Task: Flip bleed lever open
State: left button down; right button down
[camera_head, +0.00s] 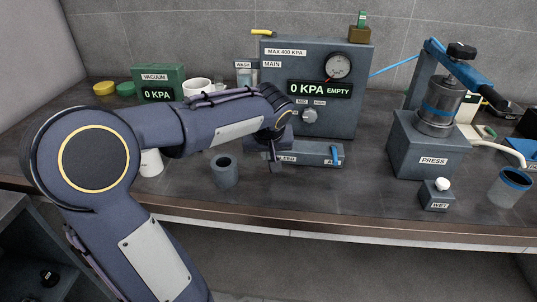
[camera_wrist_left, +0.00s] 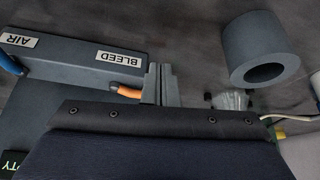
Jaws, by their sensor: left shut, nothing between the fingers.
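The bleed lever (camera_wrist_left: 127,91) shows orange in the left wrist view, low on the side of a grey block (camera_wrist_left: 75,68) by the BLEED label (camera_wrist_left: 120,57). It points toward my left gripper (camera_wrist_left: 159,70), which is shut and empty. The lever's tip is right beside the fingers; I cannot tell whether they touch. In the head view the gripper (camera_head: 275,163) is at the block's left end (camera_head: 315,150), and the lever is hidden behind it. My right gripper is not in view.
A blue lever (camera_head: 335,155) sits at the block's AIR end. A grey hollow cylinder (camera_head: 224,172) stands left of the gripper. The main panel (camera_head: 330,115) reads 0 KPA, EMPTY. The press (camera_head: 425,150) stands right. The counter's front is mostly clear.

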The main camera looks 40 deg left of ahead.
pick_arm(q)
notch_tip(320, 180, up, 2)
jog(key=shift+s+r, duration=0.1)
jog(key=shift+s, duration=0.05)
jog(key=v, duration=0.6)
jog(key=shift+s+r+p, duration=0.3)
jog(key=shift+s, duration=0.1)
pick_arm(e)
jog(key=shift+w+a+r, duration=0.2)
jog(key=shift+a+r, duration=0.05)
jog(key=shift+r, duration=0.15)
